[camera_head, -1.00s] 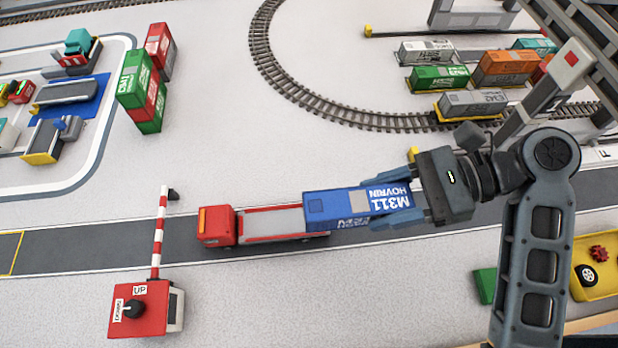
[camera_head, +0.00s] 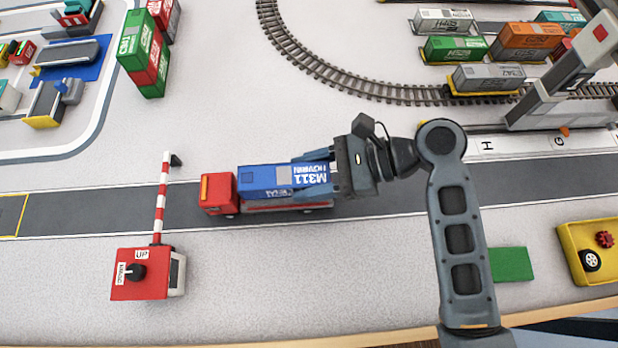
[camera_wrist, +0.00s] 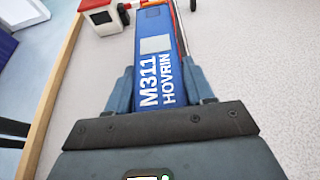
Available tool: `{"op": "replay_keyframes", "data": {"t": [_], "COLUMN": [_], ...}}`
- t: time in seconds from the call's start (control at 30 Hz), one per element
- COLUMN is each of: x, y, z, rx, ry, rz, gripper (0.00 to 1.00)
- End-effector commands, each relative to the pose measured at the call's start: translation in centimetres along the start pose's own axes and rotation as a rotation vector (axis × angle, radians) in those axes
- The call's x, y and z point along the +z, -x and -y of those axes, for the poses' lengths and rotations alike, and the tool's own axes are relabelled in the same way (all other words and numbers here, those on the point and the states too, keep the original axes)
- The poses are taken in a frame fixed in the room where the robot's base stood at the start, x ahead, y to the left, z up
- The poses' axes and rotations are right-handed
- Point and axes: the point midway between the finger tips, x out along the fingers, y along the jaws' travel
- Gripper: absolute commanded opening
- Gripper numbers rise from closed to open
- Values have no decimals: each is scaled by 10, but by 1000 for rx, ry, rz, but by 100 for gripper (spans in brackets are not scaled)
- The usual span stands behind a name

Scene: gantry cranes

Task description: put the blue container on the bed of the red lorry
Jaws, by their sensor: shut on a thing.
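The blue container (camera_head: 262,180), marked M311 HOVRIN, is over the bed of the red lorry (camera_head: 219,193), lined up lengthwise behind the cab. The lorry's bed (camera_head: 290,206) shows only as a red and grey strip below the container; I cannot tell whether the container touches it. My gripper (camera_head: 322,174) is shut on the container's right end. In the wrist view the container (camera_wrist: 158,50) lies between the two blue fingers and points away from the camera.
The lorry stands on the grey road (camera_head: 400,198). A red lever box (camera_head: 145,274) and a striped barrier pole (camera_head: 160,200) stand left of the cab. A green block (camera_head: 511,264) and a yellow tray (camera_head: 575,262) lie at the lower right. Stacked containers (camera_head: 140,50) stand upper left.

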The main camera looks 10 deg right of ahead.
Motion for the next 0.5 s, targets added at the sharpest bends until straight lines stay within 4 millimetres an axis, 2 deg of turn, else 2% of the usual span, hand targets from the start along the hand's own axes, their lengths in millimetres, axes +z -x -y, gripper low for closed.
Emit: {"op": "replay_keyframes", "data": {"t": [0.1, 0.2, 0.5], "x": [-17, -25, -26], "y": [-7, -10, -11], "z": [-1, 0, 0], "rx": [2, 0, 0], "ry": [-3, -1, 0], "rz": [0, 0, 0], "gripper": [17, 17, 17]}}
